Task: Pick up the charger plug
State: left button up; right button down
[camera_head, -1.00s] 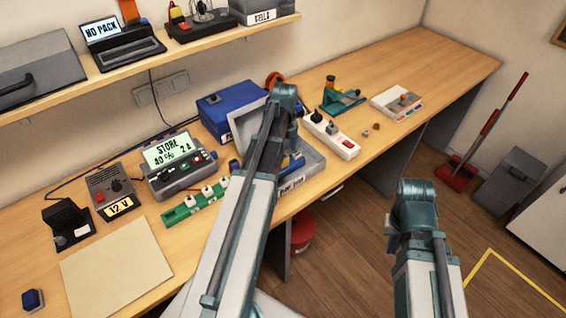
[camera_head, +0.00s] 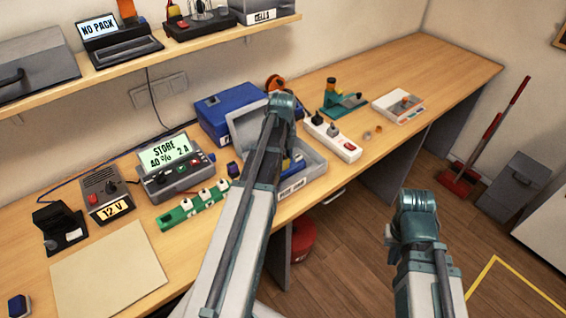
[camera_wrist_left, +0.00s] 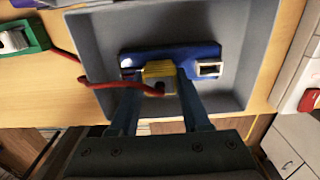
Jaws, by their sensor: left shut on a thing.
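A yellow plug (camera_wrist_left: 158,70) with a red lead (camera_wrist_left: 105,84) is in the left wrist view, against a blue pack (camera_wrist_left: 203,52) in a grey tray (camera_wrist_left: 255,45). I take this yellow plug to be the charger plug. My left gripper (camera_wrist_left: 156,82) is shut on it, one finger on each side. In the head view my left arm (camera_head: 250,200) reaches over the open grey box (camera_head: 312,168) and hides the plug and the fingertips. My right arm (camera_head: 417,230) hangs in front of the bench, its gripper out of view.
The charger (camera_head: 170,168) with its lit screen and a green strip (camera_head: 195,208) stand left of the box. A blue case (camera_head: 225,112) is behind it. A white power strip (camera_head: 333,140) is to its right. The bench's far right end is clear.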

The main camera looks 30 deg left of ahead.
aim_at(283, 158)
pick_arm(q)
grip_shut()
jog(key=shift+r, duration=0.15)
notch_tip(283, 158, up, 3)
jog(key=p, duration=0.3)
jog(key=shift+r+p, duration=0.35)
jog(key=shift+p, duration=0.1)
jog(key=s+d, duration=0.3)
jog(key=s, duration=0.4)
jog(key=s+d+r+p, duration=0.1)
jog(key=s+d, duration=0.2)
jog(key=s, duration=0.4)
jog(key=shift+s+d, duration=0.3)
jog(key=shift+d, duration=0.1)
